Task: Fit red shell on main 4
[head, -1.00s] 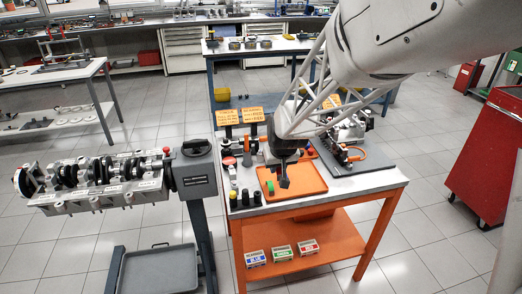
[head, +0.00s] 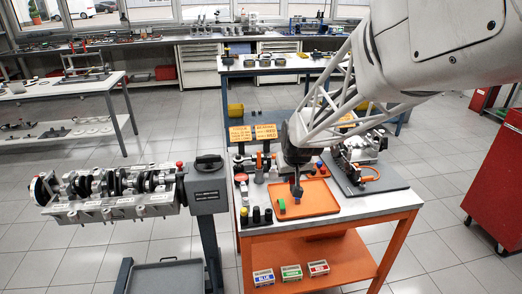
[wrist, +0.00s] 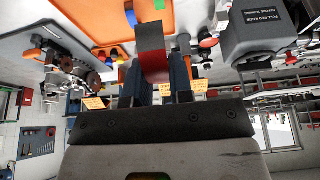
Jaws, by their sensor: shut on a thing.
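My gripper (wrist: 158,82) is shut on a red curved shell (wrist: 152,50), which stands out past the dark fingers in the wrist view. In the head view my gripper (head: 297,190) hangs over the orange tray (head: 322,205) on the bench; the shell is too small to make out there. The engine block (head: 110,198) with its dark crankshaft lies on a stand at the left, well apart from my gripper. Its labels are too small to read, so I cannot tell which bearing is main 4.
A green piece (head: 282,207) lies in the tray. Dark cylinders (head: 256,215) stand along the bench's left edge. Blue, green and red labelled boxes (head: 291,272) sit on the lower shelf. A grey post with a head box (head: 207,188) stands between bench and engine.

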